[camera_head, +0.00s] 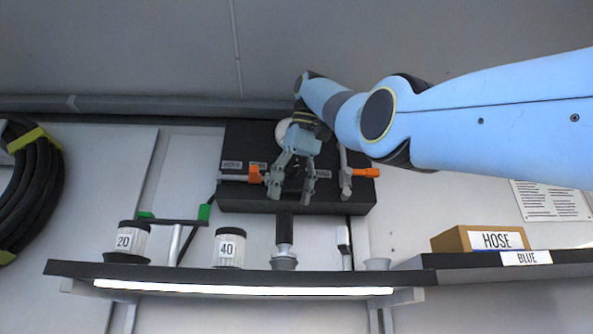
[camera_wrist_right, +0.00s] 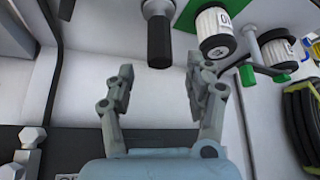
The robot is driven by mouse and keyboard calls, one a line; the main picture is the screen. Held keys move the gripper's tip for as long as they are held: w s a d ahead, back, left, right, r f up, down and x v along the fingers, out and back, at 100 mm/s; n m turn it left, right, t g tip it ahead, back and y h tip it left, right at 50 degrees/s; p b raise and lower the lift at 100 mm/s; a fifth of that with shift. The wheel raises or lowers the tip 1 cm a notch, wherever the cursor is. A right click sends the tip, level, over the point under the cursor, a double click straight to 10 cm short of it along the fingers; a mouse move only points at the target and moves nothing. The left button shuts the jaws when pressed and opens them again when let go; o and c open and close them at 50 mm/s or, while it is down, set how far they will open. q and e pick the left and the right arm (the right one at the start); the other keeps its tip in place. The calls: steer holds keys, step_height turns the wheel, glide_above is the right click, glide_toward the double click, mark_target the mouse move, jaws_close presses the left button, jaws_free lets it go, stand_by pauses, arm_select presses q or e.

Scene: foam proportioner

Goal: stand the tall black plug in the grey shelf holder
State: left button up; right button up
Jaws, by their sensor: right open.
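The tall black plug (camera_head: 284,228) stands upright on the shelf, with its lower end in the grey shelf holder (camera_head: 284,263). My right gripper (camera_head: 290,194) is just above the plug in the head view, open and empty. In the right wrist view the plug's dark end (camera_wrist_right: 160,52) lies just beyond the gap between the open fingertips (camera_wrist_right: 160,75), apart from both fingers. The plug's foot inside the holder is hidden. My left gripper is not in view.
A black panel (camera_head: 235,200) with orange-handled levers (camera_head: 364,172) is behind.

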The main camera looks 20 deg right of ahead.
steer(key=p+v, duration=0.1)
steer(key=v, duration=0.4)
steer(key=shift+s+d+r, duration=0.1)
steer(key=shift+s+r, duration=0.05)
steer(key=shift+r, duration=0.25)
steer(key=shift+f, duration=0.1)
